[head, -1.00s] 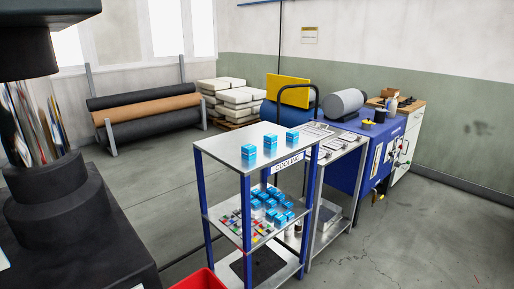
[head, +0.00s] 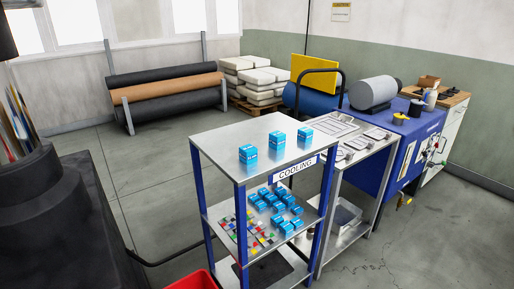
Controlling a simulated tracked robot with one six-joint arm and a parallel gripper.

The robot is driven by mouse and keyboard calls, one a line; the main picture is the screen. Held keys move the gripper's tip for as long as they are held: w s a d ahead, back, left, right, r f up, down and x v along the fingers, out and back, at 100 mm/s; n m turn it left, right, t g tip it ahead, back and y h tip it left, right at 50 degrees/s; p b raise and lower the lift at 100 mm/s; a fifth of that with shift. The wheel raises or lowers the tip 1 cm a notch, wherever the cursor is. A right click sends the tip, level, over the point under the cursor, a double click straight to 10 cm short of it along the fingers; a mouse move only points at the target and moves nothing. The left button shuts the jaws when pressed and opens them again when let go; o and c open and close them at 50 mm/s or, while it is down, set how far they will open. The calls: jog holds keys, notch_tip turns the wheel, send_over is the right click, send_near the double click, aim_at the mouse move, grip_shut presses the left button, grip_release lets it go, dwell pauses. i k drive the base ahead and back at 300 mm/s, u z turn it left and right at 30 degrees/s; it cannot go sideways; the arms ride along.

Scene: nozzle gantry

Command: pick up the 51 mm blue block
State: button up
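Three blue blocks stand apart on the top shelf of the cooling rack (head: 215,146): a left block (head: 248,153), a middle block (head: 277,140) and a right block (head: 305,135). Each has a small white marking on its front. Several more blue blocks (head: 269,201) lie close together on the middle shelf. I cannot tell which one is the 51 mm block, as the size markings are too small to read. My gripper is not in view.
A sign reading COOLING hangs on the rack's right side. A red bin (head: 192,281) stands at its foot. A metal table (head: 352,163) and a blue machine (head: 402,160) stand close to the right. Rolls (head: 165,90) lie at the back left. Floor left of the rack is clear.

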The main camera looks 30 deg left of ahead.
aim_at(248, 153)
jog(key=i, duration=2.4)
jog(key=u, duration=3.1)
